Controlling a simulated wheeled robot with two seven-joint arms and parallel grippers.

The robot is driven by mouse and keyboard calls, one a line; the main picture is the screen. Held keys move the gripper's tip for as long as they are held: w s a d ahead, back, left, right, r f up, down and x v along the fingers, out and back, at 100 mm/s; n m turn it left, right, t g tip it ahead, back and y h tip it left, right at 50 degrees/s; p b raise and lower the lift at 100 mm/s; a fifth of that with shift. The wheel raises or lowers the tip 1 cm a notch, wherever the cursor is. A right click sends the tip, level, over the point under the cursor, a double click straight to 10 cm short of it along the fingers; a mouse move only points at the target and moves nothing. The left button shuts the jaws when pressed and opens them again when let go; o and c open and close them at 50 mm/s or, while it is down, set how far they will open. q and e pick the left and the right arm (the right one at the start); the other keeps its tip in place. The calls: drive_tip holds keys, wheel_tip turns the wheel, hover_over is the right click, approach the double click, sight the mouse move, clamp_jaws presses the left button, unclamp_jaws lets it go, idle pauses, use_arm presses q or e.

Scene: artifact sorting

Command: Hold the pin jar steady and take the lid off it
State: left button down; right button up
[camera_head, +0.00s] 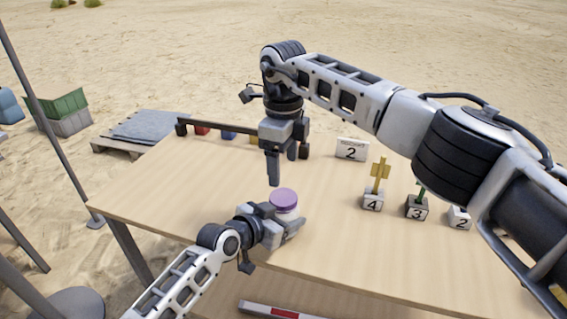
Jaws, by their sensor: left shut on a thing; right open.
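The pin jar (287,214) stands on the table near its front edge, pale in colour, with a purple lid (284,199) on top. My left gripper (292,226) is shut on the jar from the left, low on its side. Its fingers hide much of the jar's lower body. My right gripper (273,180) points down from above, just behind and slightly left of the lid. It is open and empty, apart from the lid as far as I can see.
Numbered blocks marked 4 (372,204), 3 (416,212) and 2 (458,221) stand at the right. A white sign (352,149) marked 2 stands behind. A dark rail and small coloured items line the back left. The table (180,185) is bare at left.

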sight(284, 196)
drive_tip(key=m, duration=0.7)
drive_tip(key=shift+m, duration=0.4)
drive_tip(key=m, duration=0.9)
drive_tip(key=shift+f, duration=4.05)
drive_tip(key=c, duration=1)
drive_tip(key=n, duration=0.3)
